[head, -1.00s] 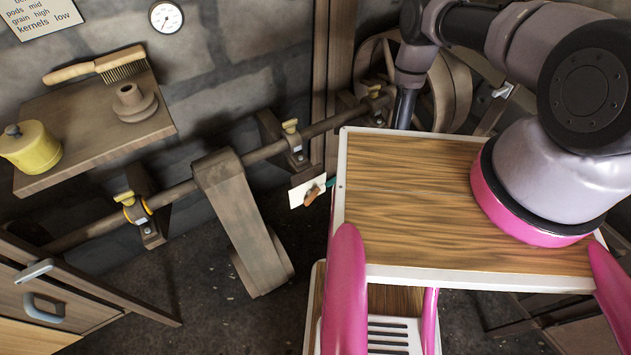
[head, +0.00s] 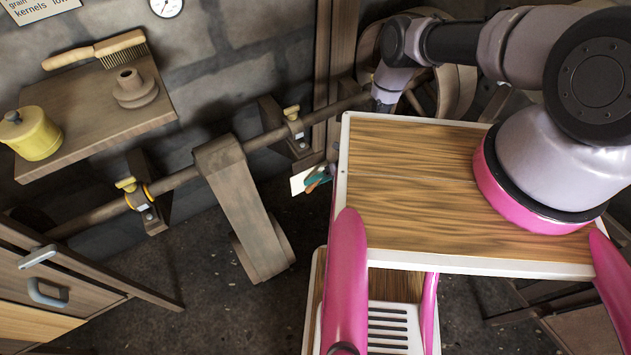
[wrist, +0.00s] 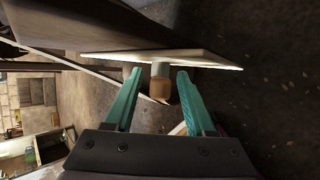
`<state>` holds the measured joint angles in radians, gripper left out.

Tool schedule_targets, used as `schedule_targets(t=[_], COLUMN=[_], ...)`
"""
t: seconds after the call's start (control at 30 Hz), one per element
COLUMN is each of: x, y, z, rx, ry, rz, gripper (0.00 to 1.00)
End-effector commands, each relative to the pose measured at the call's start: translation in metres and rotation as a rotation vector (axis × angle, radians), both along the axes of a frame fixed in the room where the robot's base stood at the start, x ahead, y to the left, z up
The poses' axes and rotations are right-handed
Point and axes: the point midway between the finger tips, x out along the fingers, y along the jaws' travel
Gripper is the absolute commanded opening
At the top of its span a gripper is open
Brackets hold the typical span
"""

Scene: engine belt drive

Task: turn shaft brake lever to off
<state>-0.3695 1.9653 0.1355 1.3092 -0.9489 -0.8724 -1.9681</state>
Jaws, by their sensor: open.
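A white plate (head: 298,181) hangs below the shaft in the head view, left of my body's wooden top. A reddish-orange handle (head: 319,187) shows at its right edge, partly covered by my gripper (head: 318,176). In the wrist view, the plate (wrist: 170,56) is seen nearly edge-on beyond my fingertips. The fingers are open, with a gap visible on each side of the knob. I cannot read any on or off marking.
The long shaft (head: 262,142) runs diagonally along the wall through bearings with yellow caps (head: 291,111). A shelf (head: 80,115) holds a brush, a yellow pot and a wooden spool.

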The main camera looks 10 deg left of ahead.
Motion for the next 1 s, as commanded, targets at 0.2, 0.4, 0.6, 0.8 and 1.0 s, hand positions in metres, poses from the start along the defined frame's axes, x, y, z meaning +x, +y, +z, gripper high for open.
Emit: schedule_targets(t=[0.2, 0.4, 0.6, 0.8, 1.0], x=[0.0001, 0.0001, -0.0008, -0.0025, -0.0041], y=[-0.0001, 0.0, 0.001, 0.0025, 0.0048], z=[0.0002, 0.0004, 0.0011, 0.0023, 0.0036], rx=[0.0, -0.001, -0.029, -0.115, -0.24], ry=[0.0, -0.001, -0.022, -0.086, -0.184], rz=[0.0, 0.0, 0.002, 0.005, 0.011], gripper=[0.09, 0.0, 0.0, 0.0, 0.0])
